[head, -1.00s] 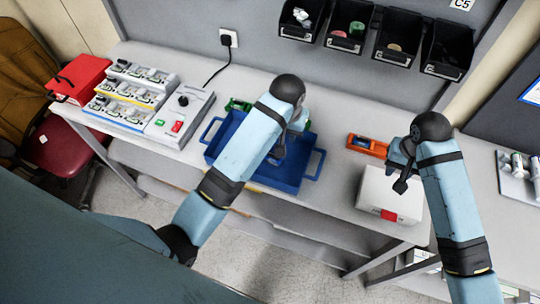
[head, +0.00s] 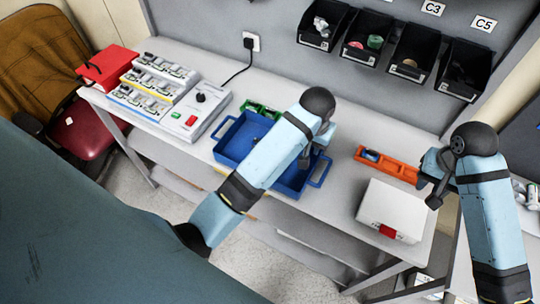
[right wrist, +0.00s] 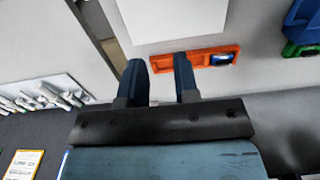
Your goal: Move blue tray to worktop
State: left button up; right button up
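The blue tray (head: 236,141) sits on the grey-white worktop (head: 345,124), with a handle at each end. My left arm crosses in front of it and hides its middle. My left gripper (head: 310,157) is over the tray's right part, mostly hidden behind its own wrist, so I cannot tell its fingers' state. My right gripper (head: 428,188) is at the right, beside the orange holder and above the white box's right side. In the right wrist view its two fingers (right wrist: 160,80) are apart with nothing between them.
An orange holder (head: 402,171) and a white box (head: 391,207) with a red label lie right of the tray. A grey control box (head: 194,111), device racks (head: 148,85) and a red case (head: 106,67) stand left. Black bins (head: 366,32) hang on the back panel. A green item (head: 259,108) lies behind the tray.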

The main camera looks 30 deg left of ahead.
notch_tip(320, 180, up, 7)
dwell(0.3)
dwell(0.5)
